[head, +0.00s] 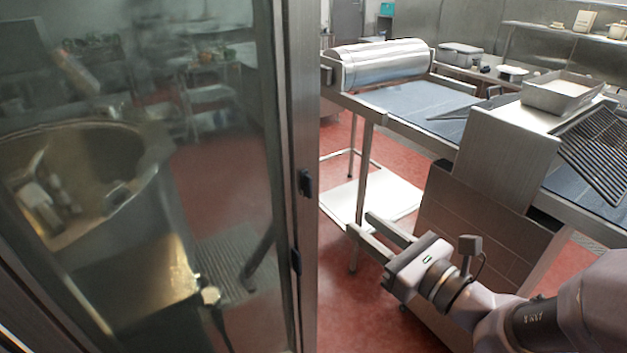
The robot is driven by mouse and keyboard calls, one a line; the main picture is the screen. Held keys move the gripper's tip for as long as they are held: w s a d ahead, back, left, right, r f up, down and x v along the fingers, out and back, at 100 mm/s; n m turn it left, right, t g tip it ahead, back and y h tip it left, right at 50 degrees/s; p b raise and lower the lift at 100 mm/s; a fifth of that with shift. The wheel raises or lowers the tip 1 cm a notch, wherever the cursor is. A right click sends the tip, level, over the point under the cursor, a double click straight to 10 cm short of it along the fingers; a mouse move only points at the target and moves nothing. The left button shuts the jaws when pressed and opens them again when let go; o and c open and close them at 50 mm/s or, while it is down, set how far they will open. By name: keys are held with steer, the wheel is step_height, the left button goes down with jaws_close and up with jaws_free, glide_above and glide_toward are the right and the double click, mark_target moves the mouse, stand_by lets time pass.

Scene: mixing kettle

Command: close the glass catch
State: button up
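A large glass door (215,150) in a metal frame (303,110) fills the left of the head view. A small black catch part (305,183) sits on the frame's right edge. A second black part (295,262) sits lower on the frame; I cannot tell which of them is the catch, nor how it is set. My gripper (360,225) is right of the frame, apart from it, at a height in the picture between the two black parts. Its two fingers are spread, with nothing between them.
Through the glass a large metal mixing kettle (150,190) shows, blurred. Behind my gripper stands a steel conveyor table (410,102) with a roller cover (385,62), a tray (562,92) and a wire rack (598,150).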

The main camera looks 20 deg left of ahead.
mark_target(311, 186)
steer(key=shift+p+x, duration=1.45)
steer(key=shift+x, duration=6)
steer(key=shift+s, duration=0.25)
jaws_close()
